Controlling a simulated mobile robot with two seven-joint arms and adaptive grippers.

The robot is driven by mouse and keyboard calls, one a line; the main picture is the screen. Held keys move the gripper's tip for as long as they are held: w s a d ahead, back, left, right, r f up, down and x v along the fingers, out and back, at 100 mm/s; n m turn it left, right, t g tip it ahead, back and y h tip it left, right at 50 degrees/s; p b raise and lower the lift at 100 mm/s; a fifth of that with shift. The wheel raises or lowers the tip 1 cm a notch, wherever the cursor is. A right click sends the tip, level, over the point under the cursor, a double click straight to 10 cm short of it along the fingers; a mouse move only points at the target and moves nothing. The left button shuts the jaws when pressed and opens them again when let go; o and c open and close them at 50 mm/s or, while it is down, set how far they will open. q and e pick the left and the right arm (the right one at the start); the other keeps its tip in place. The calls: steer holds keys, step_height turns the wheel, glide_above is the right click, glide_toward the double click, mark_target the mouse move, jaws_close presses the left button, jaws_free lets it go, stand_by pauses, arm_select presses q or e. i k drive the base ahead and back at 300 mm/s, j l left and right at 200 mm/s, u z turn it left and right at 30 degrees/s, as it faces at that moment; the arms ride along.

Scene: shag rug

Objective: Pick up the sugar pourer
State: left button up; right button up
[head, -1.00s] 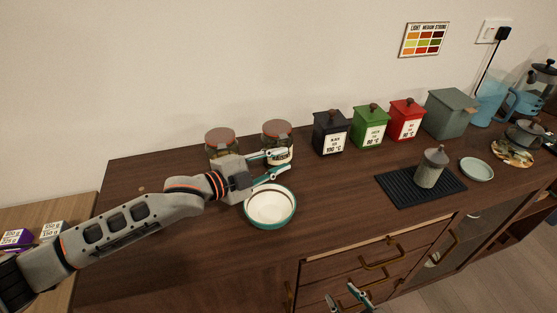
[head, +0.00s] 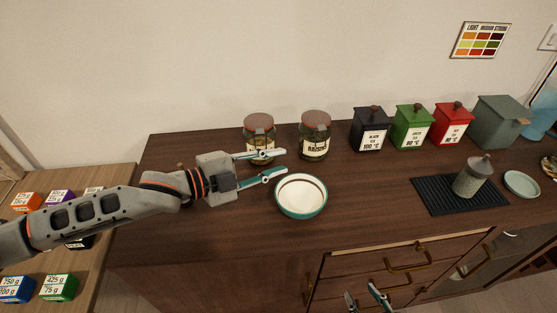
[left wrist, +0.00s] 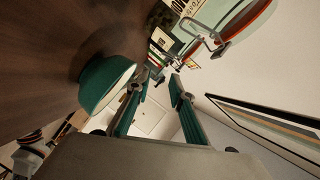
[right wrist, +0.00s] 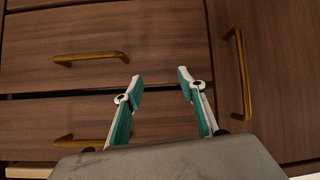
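A grey-green, speckled canister with a narrow grey top (head: 472,178), which looks like the sugar pourer, stands upright on a black ribbed mat (head: 431,193) at the right of the counter. My left gripper (head: 281,162) is open and empty, in front of the left glass jar, behind and left of the bowl. It is far left of the canister. In the left wrist view its fingers (left wrist: 163,76) are apart with nothing between them. My right gripper (head: 361,291) is low in front of the drawers. Its fingers are apart and empty in the right wrist view (right wrist: 160,78).
A teal-rimmed white bowl (head: 301,196) sits near the left gripper. Two glass jars, the right one (head: 314,136) labelled, stand behind it. Black (head: 370,129), green (head: 411,127) and red (head: 452,125) tins line the back. A pale saucer (head: 521,183) is right of the mat. Counter between bowl and mat is clear.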

mark_target(475, 173)
steer(key=k, duration=1)
